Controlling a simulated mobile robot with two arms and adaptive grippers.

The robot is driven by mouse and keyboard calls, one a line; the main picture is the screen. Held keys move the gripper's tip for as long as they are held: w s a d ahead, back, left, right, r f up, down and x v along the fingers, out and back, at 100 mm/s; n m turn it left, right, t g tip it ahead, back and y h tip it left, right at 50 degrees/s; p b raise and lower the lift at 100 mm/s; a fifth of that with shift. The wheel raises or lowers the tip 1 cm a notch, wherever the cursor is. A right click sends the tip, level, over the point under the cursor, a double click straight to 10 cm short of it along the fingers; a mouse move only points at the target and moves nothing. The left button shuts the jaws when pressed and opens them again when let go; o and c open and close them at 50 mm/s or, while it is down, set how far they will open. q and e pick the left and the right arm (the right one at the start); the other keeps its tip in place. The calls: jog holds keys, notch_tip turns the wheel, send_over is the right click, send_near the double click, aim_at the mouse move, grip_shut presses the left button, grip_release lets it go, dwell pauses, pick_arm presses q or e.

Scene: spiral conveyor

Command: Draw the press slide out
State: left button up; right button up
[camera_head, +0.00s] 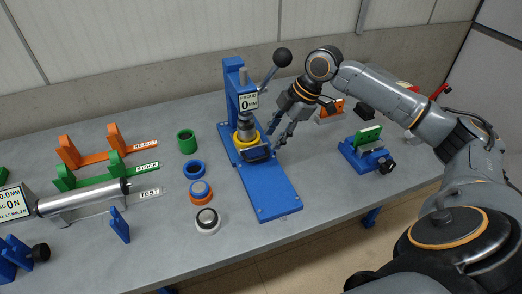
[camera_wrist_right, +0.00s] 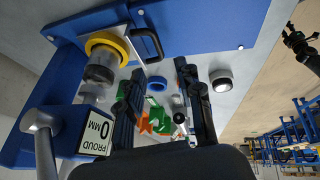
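The blue press (camera_head: 232,85) stands on the bench with a long blue base plate (camera_head: 268,197). Its slide, with a dark bow handle (camera_head: 258,153), sits under the ram at the column end of the plate. A yellow ring (camera_head: 247,138) surrounds the area below the ram; the handle also shows in the right wrist view (camera_wrist_right: 147,45). My right gripper (camera_head: 279,137) is beside the press, right of the handle. Its two fingers (camera_wrist_right: 160,72) are apart, with nothing between them, and do not appear to touch the handle. A dark claw-like shape at the right wrist view's edge may be my left gripper (camera_wrist_right: 300,45).
The press lever with its black ball (camera_head: 282,57) rises close to my right arm. A green-topped blue fixture (camera_head: 367,140) stands to the right. Several rings, including a green one (camera_head: 187,141), lie left of the press. The bench front beside the base plate is clear.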

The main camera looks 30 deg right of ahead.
aim_at(258, 158)
jog(key=p+x, duration=0.1)
jog(key=x, duration=0.5)
jog(key=shift+w+a+f, duration=0.2)
jog(key=shift+w+f, duration=0.05)
jog(key=shift+f, duration=0.1)
jog(key=shift+x, duration=0.75)
pick_arm(q)
jog(key=shift+w+r, duration=0.65)
jog(key=shift+r, duration=0.05)
pick_arm(e)
jog(key=shift+f, duration=0.1)
pick_arm(q)
jog(key=shift+s, duration=0.15)
pick_arm(e)
grip_shut()
